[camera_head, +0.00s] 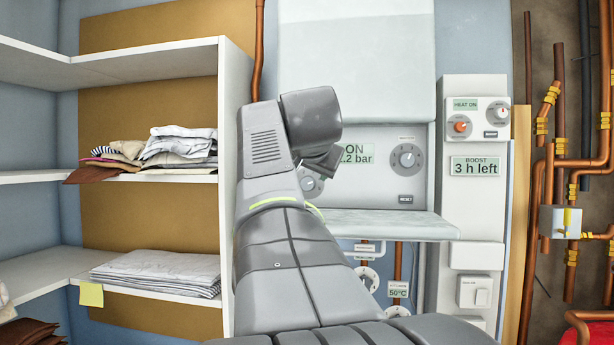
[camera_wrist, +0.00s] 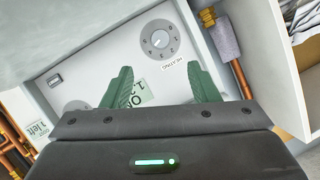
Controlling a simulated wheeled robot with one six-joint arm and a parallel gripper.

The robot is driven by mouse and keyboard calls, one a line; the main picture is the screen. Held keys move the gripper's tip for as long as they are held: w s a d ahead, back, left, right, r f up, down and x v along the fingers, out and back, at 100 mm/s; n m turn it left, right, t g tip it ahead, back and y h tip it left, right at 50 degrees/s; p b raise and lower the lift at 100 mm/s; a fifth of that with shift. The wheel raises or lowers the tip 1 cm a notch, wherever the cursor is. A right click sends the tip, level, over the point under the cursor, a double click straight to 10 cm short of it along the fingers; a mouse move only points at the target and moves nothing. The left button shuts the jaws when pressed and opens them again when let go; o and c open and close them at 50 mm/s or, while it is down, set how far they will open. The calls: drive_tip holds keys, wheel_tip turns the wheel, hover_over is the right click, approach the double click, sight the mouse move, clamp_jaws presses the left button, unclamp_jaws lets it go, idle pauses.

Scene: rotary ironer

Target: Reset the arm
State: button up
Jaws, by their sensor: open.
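My gripper (camera_wrist: 163,88) shows in the wrist view with two green fingers spread apart and nothing between them. It faces a white control panel with a grey round dial (camera_wrist: 160,40) labelled heating and a display (camera_wrist: 150,92) partly covered by the fingers. In the head view my arm is raised in the middle, its wrist in front of the machine's panel (camera_head: 422,200). The fingers are hidden there behind the wrist. The display in the head view (camera_head: 358,153) reads ON and a bar value, its left part covered by my arm.
A white shelf unit (camera_head: 228,120) with folded cloths (camera_head: 180,147) and a linen stack (camera_head: 160,272) stands close left of my arm. A ledge (camera_head: 400,225) juts out below the panel. Right are a control column (camera_head: 472,215) and copper pipes (camera_head: 545,200).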

idle(0.4)
drive_tip(key=p+x, duration=0.3)
drive_tip(key=x, duration=1)
drive_tip(key=shift+w+n, duration=0.3)
drive_tip(key=shift+f, duration=0.15)
